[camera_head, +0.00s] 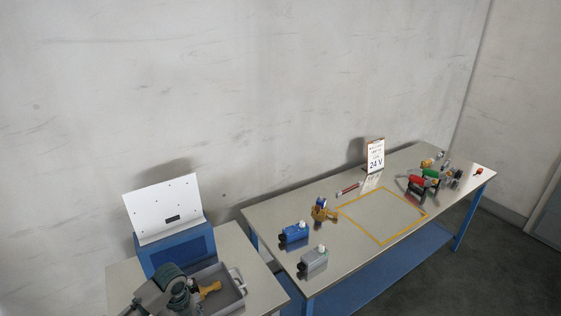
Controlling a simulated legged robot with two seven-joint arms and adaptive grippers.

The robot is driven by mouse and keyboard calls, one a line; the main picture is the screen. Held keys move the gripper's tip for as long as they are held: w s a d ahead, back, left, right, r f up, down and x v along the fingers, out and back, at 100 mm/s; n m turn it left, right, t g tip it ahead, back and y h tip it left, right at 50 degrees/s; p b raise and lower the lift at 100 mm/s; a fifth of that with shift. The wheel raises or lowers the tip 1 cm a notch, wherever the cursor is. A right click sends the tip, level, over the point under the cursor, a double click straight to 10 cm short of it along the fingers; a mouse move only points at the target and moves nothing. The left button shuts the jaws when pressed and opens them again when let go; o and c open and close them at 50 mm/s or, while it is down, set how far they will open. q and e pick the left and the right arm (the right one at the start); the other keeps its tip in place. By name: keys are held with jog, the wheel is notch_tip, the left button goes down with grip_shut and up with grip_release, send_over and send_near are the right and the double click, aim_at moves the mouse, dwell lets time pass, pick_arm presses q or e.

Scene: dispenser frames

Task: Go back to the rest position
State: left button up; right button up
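A dark green and grey rounded object (176,287) sits at the bottom left, over the left part of a grey tray (241,291). Its lower part is cut off by the picture's edge, and I cannot tell what it is. A brass-coloured fitting (209,288) shows beside it in the tray. I cannot tell whether the two are joined.
A blue box with a white panel (163,207) stands behind the tray. On the long table (340,258) are a blue unit (294,234), a grey unit (313,262), a brass valve (323,211), a 24 V sign (375,158) and several parts at the far end. The yellow-outlined area (384,242) is empty.

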pick_arm(q)
jog(key=s+d+f+n+t+h, duration=0.2)
jog(key=s+d+f+n+h, duration=0.1)
jog(key=s+d+f+n, duration=0.95)
jog(key=s+a+f+n+t+y, duration=0.1)
jog(key=s+a+n, duration=0.2)
jog(key=s+n, duration=0.45)
jog(key=s+a+f+n+y, duration=0.1)
jog(key=s+a+n+y, duration=0.15)
jog(key=s+n, duration=0.45)
notch_tip(320, 180, down, 25)
jog(key=s+m+g+b, duration=0.1)
jog(key=s, duration=0.1)
jog(key=s+a+f+g+b, duration=0.1)
jog(key=s+a+f, duration=0.2)
jog(key=s+f, duration=1.5)
jog(key=shift+a+f, duration=0.15)
jog(key=shift+f, duration=0.5)
pick_arm(e)
jog(key=shift+s+d+f, duration=0.1)
jog(key=shift+s+f, duration=0.15)
jog(key=shift+f, duration=0.3)
jog(key=shift+s+f, duration=0.2)
jog(key=shift+f, duration=0.35)
